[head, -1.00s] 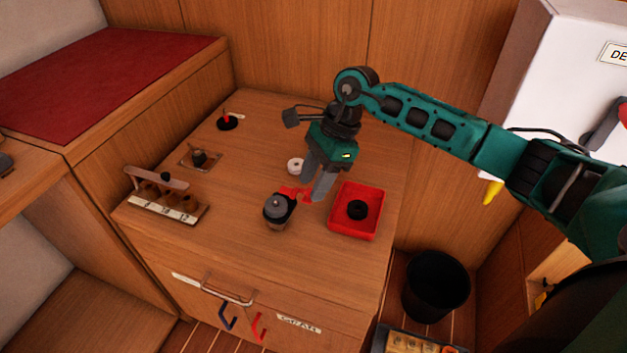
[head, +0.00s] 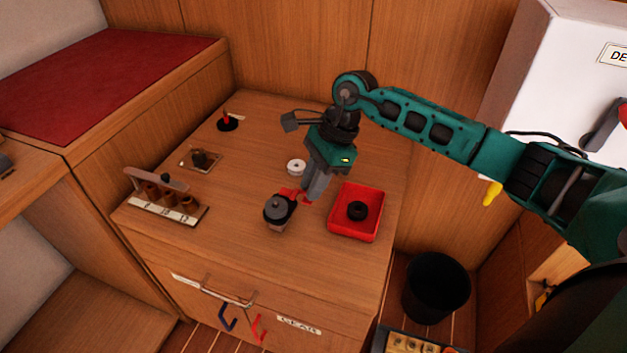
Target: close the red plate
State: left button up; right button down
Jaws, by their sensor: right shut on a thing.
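A small red plate (head: 289,193) shows beside a dark round-lidded canister (head: 277,210) on the wooden counter. My right gripper (head: 308,199) points down just right of the canister, its fingers shut on the red plate's right end. The fingers hide part of that end. I cannot tell how the plate is joined to the canister. My left gripper is not in view.
A red tray (head: 343,225) holding a black ring (head: 357,210) stands right of the gripper. A white ring (head: 296,167) lies behind it. A wooden rack (head: 150,208) stands at the left front. A black bin (head: 435,287) is on the floor at right.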

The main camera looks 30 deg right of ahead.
jog(key=shift+s, duration=0.1)
jog(key=shift+s+a+m+t+p, duration=0.3)
jog(key=shift+a+m+t, duration=0.1)
jog(key=shift+m, duration=0.6)
jog(key=a+m+t, duration=0.1)
jog(key=m, duration=0.2)
jog(key=a+m+t+h, duration=0.1)
jog(key=a+m, duration=0.1)
jog(key=m, duration=0.1)
jog(key=s+a+m+h, duration=0.1)
jog(key=a+m, duration=0.1)
jog(key=m, duration=0.1)
jog(key=shift+a+m+t, duration=0.15)
jog(key=shift+m+t, duration=0.25)
jog(key=shift+w+a+m+h, duration=0.2)
jog(key=shift+a+m+h, duration=0.3)
jog(key=shift+m, duration=0.4)
jog(key=shift+w+a+m+t+h+b, duration=0.2)
jog(key=shift+a+m+t+h+b, duration=0.15)
jog(key=shift+m, duration=0.55)
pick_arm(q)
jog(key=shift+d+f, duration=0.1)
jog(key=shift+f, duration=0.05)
pick_arm(e)
jog(key=shift+w+a+m+h, duration=0.25)
jog(key=shift+a+m+h, duration=0.1)
jog(key=shift+m, duration=0.45)
jog(key=shift+w+a+m+h, duration=0.25)
jog(key=shift+m+h, duration=0.05)
jog(key=shift+m, duration=0.5)
